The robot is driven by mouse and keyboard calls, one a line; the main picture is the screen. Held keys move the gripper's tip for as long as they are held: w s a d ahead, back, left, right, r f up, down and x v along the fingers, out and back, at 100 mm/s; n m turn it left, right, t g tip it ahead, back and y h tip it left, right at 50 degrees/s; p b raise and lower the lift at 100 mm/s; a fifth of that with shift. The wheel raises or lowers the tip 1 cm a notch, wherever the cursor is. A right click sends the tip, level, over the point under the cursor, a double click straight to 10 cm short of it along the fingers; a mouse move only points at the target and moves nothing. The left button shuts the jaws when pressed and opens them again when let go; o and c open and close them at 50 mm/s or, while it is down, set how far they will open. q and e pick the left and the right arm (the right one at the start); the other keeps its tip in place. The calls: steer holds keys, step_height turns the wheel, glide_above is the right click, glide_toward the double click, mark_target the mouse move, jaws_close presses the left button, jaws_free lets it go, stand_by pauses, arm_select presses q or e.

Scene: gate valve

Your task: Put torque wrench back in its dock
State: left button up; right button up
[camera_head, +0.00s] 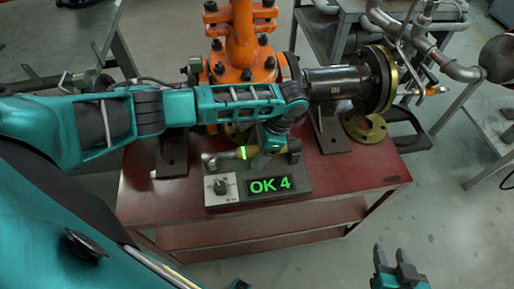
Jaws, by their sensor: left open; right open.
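The torque wrench (246,152), with a yellow and green lit section and a grey head at its left end, lies level at the grey dock (299,179) on the red table. Whether it is fully seated in the dock I cannot tell. The dock's front has a white dial panel and a display reading "OK 4" in green. My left gripper (266,155) is open, pointing down at the wrench's right part; its fingers are partly hidden there. My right gripper (393,262) is open and empty at the bottom right, over the floor, away from the table.
An orange gate valve (240,45) stands behind the dock, with a dark flanged pipe (340,85) on its right. A brass ring (365,127) lies on the red table (375,170). My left arm crosses in front of the valve. The table's front right is clear.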

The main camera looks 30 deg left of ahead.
arm_select(q)
steer(key=p+v, duration=0.1)
steer(key=v, duration=1.2)
steer(key=shift+p, duration=0.3)
steer(key=shift+s, duration=0.1)
steer(key=s+d+f+n+t+h, duration=0.1)
steer(key=s+d+f+h, duration=0.25)
steer(key=s, duration=0.25)
steer(key=s+d+f+n+t+h, duration=0.1)
steer(key=s+d+f+t+h, duration=0.1)
steer(key=s+d, duration=0.35)
steer(key=s+a+r+n+t+y, duration=0.2)
steer(key=s+a+r+n+t, duration=0.15)
steer(key=s+a+n, duration=0.6)
steer(key=w+f+m+t, duration=0.1)
steer(key=w+f, duration=0.1)
steer(key=w+a+f+m+t+h, duration=0.1)
steer(key=w+f+t, duration=0.1)
steer(key=f, duration=0.1)
steer(key=w+f+m+t, duration=0.1)
steer(key=w+f+t, duration=0.1)
steer(key=w+f, duration=0.1)
steer(key=shift+a+t+h, duration=0.2)
steer(key=shift+t+h, duration=0.05)
steer(key=shift+h, duration=0.1)
steer(key=shift+w+d+f+m+t, duration=0.1)
steer(key=shift+d+f+m+t, duration=0.25)
steer(key=shift+t, duration=0.35)
steer(key=shift+a, duration=0.1)
